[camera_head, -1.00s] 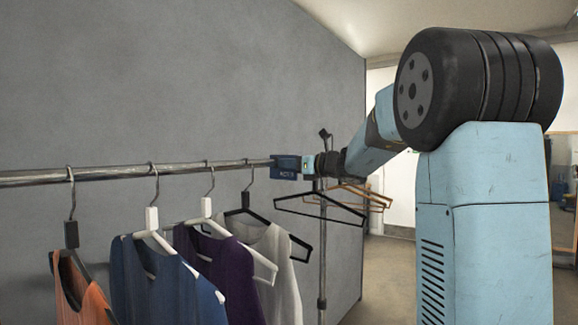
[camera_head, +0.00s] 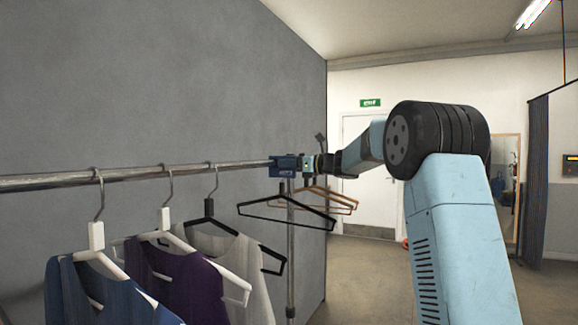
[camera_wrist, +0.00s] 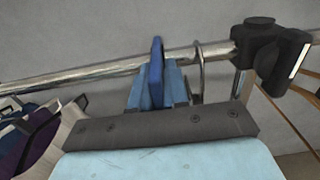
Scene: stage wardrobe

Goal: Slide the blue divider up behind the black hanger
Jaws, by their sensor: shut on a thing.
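The blue divider (camera_head: 283,166) sits on the rail near its far end, and it also shows edge-on in the wrist view (camera_wrist: 156,70). My gripper (camera_head: 306,163) is shut on it, with pale blue fingers on both sides in the wrist view (camera_wrist: 156,95). An empty black hanger (camera_head: 287,208) hangs at the far end beside the divider; a metal hook (camera_wrist: 199,70) stands just right of the divider in the wrist view. Another black hanger (camera_head: 209,207), holding a grey garment, hangs on the near side with bare rail between it and the divider.
The rail (camera_head: 130,174) also carries white hangers with a purple garment (camera_head: 178,278) and a blue one (camera_head: 95,293). A black clamp (camera_wrist: 265,48) ends the rail close right of the hook. Brown hangers (camera_head: 328,202) hang beyond. A grey wall (camera_head: 150,80) stands behind.

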